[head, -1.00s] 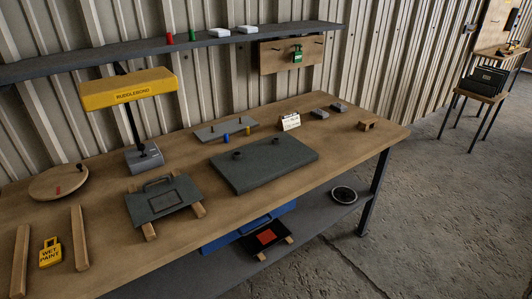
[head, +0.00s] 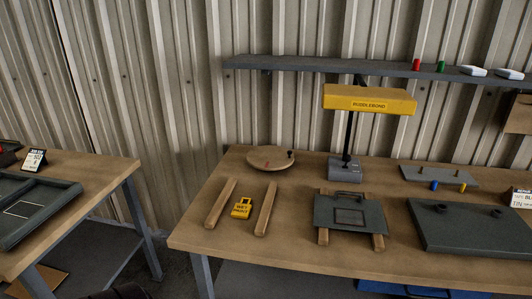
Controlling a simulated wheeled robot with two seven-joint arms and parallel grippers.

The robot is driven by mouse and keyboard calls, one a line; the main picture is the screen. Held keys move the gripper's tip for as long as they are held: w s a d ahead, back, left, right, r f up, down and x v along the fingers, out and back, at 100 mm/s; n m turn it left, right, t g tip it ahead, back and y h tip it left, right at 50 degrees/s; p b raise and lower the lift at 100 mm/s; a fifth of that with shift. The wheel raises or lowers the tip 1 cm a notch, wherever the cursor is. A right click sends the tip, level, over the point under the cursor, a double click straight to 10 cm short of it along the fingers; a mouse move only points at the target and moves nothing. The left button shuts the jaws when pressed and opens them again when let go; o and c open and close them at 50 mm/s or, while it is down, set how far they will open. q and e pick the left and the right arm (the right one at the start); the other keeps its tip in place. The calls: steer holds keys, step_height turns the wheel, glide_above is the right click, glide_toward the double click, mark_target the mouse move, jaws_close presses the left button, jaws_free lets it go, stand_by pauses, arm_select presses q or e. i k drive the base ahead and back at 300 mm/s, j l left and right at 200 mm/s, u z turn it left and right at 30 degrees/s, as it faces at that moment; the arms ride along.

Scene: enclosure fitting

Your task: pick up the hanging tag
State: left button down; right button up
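A yellow tag (head: 242,208) with dark lettering that reads "WET PAINT" lies on the wooden workbench. It has a loop-like top part and lies between two wooden bars, the left bar (head: 221,203) and the right bar (head: 266,208), apart from both. Nothing covers it. Neither of my grippers shows in the head view.
A round wooden board (head: 270,158) lies behind the tag. A dark plate with a handle (head: 345,214) rests on wooden strips to the right. A yellow-headed lamp (head: 369,99) stands behind. A second bench (head: 89,183) stands left, across a gap.

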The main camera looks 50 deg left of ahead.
mark_target(241, 211)
steer(key=u, duration=1.7)
steer(key=z, duration=0.45)
steer(key=i+j+z, duration=0.1)
steer(key=j+z, duration=0.25)
steer(key=i+j+z, duration=0.1)
steer(key=j+z, duration=0.55)
steer(key=j, duration=0.15)
